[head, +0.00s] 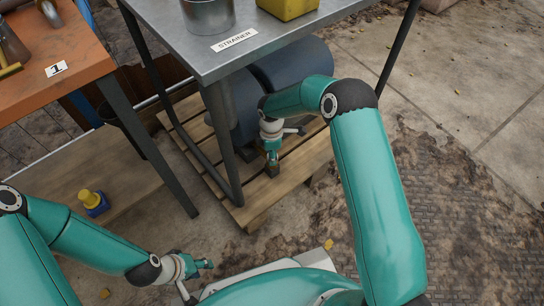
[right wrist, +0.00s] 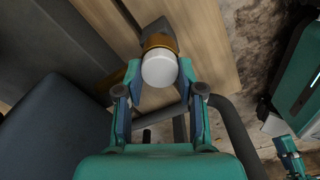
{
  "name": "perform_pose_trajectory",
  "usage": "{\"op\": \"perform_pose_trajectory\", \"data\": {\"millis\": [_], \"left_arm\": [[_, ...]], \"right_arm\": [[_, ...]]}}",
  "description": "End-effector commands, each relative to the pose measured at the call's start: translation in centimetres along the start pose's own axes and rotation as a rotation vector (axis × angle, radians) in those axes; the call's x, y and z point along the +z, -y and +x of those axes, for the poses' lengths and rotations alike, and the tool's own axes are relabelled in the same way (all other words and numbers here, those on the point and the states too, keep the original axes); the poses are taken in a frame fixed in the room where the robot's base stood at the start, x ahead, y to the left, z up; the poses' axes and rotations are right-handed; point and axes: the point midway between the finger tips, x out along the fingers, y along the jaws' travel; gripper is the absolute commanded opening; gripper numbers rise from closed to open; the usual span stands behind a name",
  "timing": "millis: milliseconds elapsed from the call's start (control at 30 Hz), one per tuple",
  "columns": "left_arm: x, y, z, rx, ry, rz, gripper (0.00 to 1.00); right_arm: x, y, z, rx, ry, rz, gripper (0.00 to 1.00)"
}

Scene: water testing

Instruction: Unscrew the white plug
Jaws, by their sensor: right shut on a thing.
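The white plug (right wrist: 159,70) is a round white cap, seen end-on in the right wrist view between my right fingertips. It sits at the end of a brass-coloured fitting (right wrist: 158,41). My right gripper (right wrist: 158,80) is shut on the plug, with one finger on each side. In the head view my right gripper (head: 272,156) points down over the wooden pallet under the steel table, and it hides the plug there. My left gripper (head: 203,266) is low at the front, far from the plug; whether its fingers are apart is unclear.
Dark blue-grey tanks (head: 296,68) lie on the wooden pallet (head: 258,211) below the steel table (head: 228,62), labelled STRAINER. A table leg (head: 222,142) stands left of my right gripper. An orange table (head: 88,62) is at left. A yellow-and-blue object (head: 93,202) sits on the lower board.

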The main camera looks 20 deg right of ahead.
Motion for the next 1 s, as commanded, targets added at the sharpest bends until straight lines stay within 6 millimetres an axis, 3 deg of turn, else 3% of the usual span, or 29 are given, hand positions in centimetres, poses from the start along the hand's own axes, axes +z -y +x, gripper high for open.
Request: {"op": "perform_pose_trajectory", "data": {"millis": [167, 567, 1000], "left_arm": [[0.0, -0.2, -0.6, 0.0, 0.0, 0.0, 0.4], [0.0, -0.2, -0.7, 0.0, 0.0, 0.0, 0.4], [0.0, -0.7, -2.0, 0.0, 0.0, 0.0, 0.4]], "right_arm": [[0.3, -0.5, -0.3, 0.015, 0.002, -0.133, 0.01], [0.3, -0.5, -0.3, 0.016, 0.002, -0.177, 0.01], [0.3, -0.4, -0.3, 0.016, 0.004, -0.584, 0.01]]}}
